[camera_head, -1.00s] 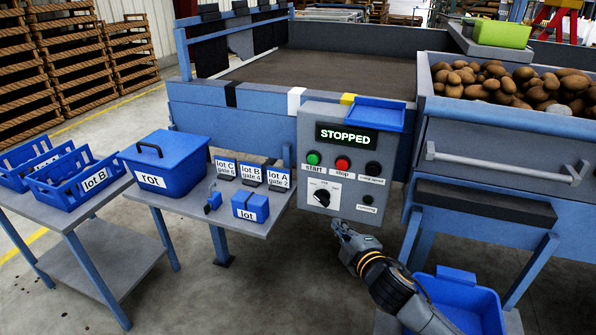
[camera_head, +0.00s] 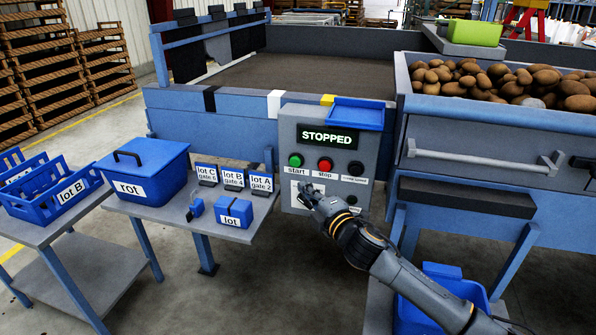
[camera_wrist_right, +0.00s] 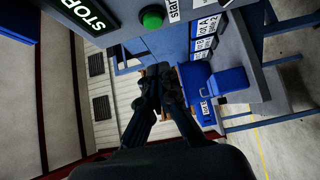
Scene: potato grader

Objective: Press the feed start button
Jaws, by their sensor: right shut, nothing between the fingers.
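The green start button (camera_head: 296,160) sits on the grey control panel (camera_head: 287,132), above a "start" label and left of the red stop button (camera_head: 325,164). The panel's display (camera_head: 327,138) reads "STOPPED". My right gripper (camera_head: 304,190) is shut and empty, just below the start button in the head view, and it covers part of the panel's lower half. In the right wrist view the green button (camera_wrist_right: 152,17) is above the shut fingertips (camera_wrist_right: 160,72), apart from them. My left gripper is not in view.
A blue tray (camera_head: 357,114) sits on top of the panel. To the left, a side table (camera_head: 205,222) holds the blue rot bin (camera_head: 146,171), lot signs and a small blue lot box (camera_head: 234,212). Potatoes (camera_head: 500,82) fill the hopper at right. A blue bin (camera_head: 462,290) stands below.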

